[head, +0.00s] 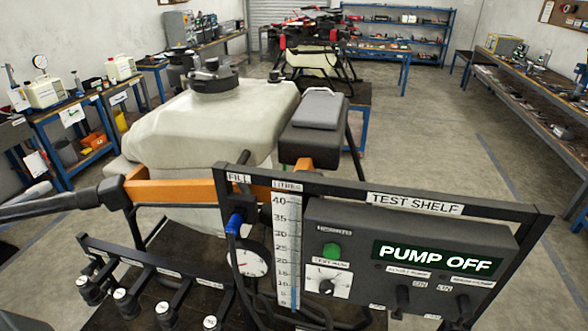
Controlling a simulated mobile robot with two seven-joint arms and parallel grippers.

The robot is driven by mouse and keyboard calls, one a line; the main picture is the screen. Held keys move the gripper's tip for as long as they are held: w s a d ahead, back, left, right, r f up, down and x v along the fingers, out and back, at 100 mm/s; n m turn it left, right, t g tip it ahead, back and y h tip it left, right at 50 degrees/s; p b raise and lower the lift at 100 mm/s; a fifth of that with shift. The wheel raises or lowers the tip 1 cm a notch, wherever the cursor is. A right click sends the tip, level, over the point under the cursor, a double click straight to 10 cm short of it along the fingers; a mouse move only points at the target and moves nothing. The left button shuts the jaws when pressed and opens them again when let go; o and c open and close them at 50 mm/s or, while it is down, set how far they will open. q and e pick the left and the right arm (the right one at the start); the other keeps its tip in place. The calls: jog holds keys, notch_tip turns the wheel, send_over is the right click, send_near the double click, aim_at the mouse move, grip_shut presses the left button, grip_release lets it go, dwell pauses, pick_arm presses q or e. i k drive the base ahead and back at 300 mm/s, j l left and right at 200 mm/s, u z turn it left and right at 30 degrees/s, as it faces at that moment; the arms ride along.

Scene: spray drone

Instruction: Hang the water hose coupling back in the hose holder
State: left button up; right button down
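A blue coupling (235,222) with a hose running down from it is at the left end of the test shelf panel, under the FILL label (239,179). It is small in the picture, and I cannot tell whether it sits in a holder or on a fitting. A dark hose (232,262) hangs below it, past the round gauge. No separate hose holder can be made out for certain. Neither of my grippers shows in the head view.
The black test shelf (530,235) carries a PUMP OFF display (437,258), a level scale (287,245) and a gauge (252,258). A nozzle rack (145,262) stands at lower left. Behind is the drone's white tank (205,125). Floor is open at right.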

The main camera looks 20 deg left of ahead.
aim_at(234, 225)
jog(key=z, duration=0.85)
jog(key=i, duration=0.5)
jog(key=k+l+u, duration=0.2)
jog(key=l, duration=0.2)
jog(key=k+l+u, duration=0.2)
jog(key=l, duration=0.2)
jog(key=i, duration=0.1)
